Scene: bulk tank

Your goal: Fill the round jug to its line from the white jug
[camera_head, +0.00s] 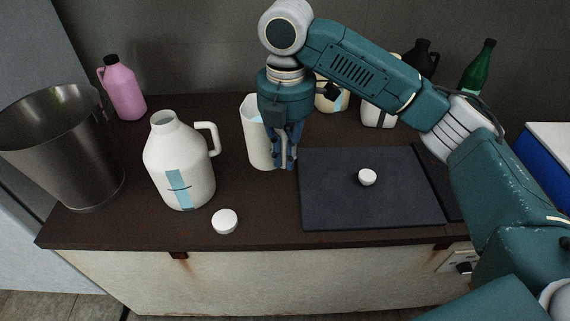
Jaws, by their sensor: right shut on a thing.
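The round jug (189,181) stands upright at the front left of the counter. It is white, with an open neck, a side handle on the right and a blue strip with a short dark line low on it. Another tall white jug (258,146) stands to its right, with its upper right part hidden by my right arm. My left gripper is out of view.
A white cap (225,221) lies near the front edge, another (367,177) on the dark mat (330,207). A metal bucket (65,150) and pink bottle (124,92) stand left. Behind my arm are more jugs (380,117), a black bottle (421,58) and green bottle (478,68).

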